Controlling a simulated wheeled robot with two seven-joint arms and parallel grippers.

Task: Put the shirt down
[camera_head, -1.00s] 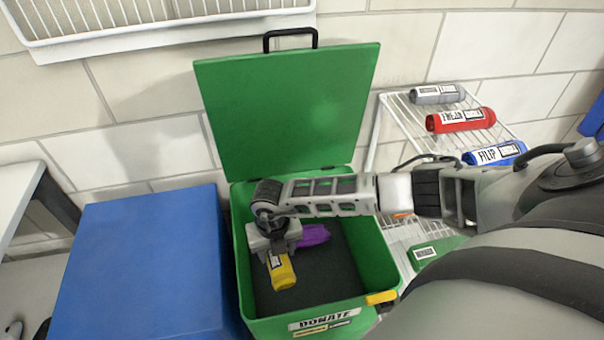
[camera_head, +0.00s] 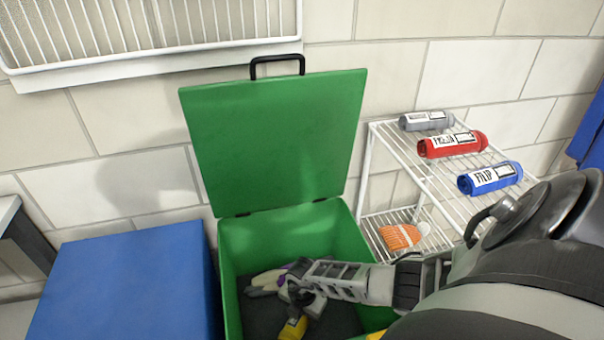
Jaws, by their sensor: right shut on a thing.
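A rolled yellow shirt (camera_head: 293,329) is in my right gripper (camera_head: 298,312), low inside the green bin (camera_head: 229,262). The gripper is shut on the shirt near its upper end, and the shirt points down toward the bottom of the picture. I cannot tell whether it touches the dark bin floor. The frame edge cuts off the front of the bin. My left gripper is not in view.
Pale clothing (camera_head: 265,281) and a bit of purple lie in the bin behind the gripper. The bin's lid (camera_head: 275,145) stands open. A blue box (camera_head: 125,290) is at left. A wire rack (camera_head: 400,160) at right holds grey, red and blue rolls, with an orange item (camera_head: 401,236) below.

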